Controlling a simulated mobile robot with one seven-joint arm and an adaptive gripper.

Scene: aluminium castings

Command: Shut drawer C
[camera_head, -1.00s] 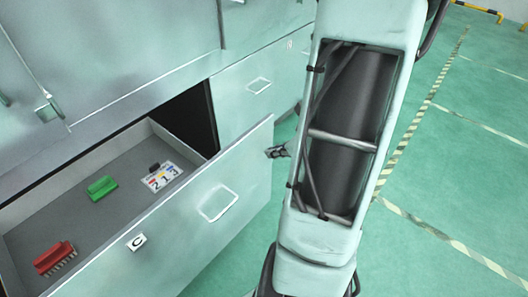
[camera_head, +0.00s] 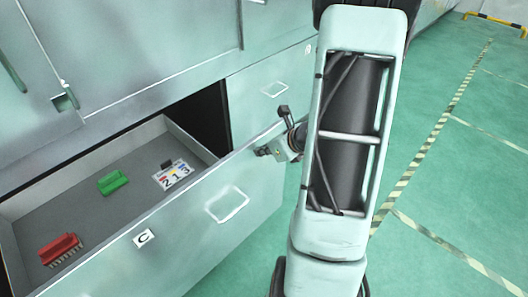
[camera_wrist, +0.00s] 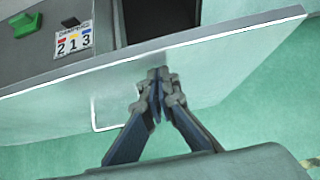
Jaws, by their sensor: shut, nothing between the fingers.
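Drawer C (camera_head: 180,232) is pulled out of the pale green cabinet, with its letter plate (camera_head: 144,238) and a square handle outline (camera_head: 227,205) on its front. My gripper shows by the right end of the drawer front in the head view, partly hidden by my arm. In the wrist view my gripper (camera_wrist: 158,78) is shut and empty, its fingertips in front of the drawer front (camera_wrist: 215,70). I cannot tell whether they touch it.
Another closed drawer (camera_head: 270,90) is to the right of the opening in the cabinet (camera_head: 150,60). Green floor (camera_head: 450,190) with striped tape lines lies open to the right. A yellow-black barrier (camera_head: 495,22) stands far back.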

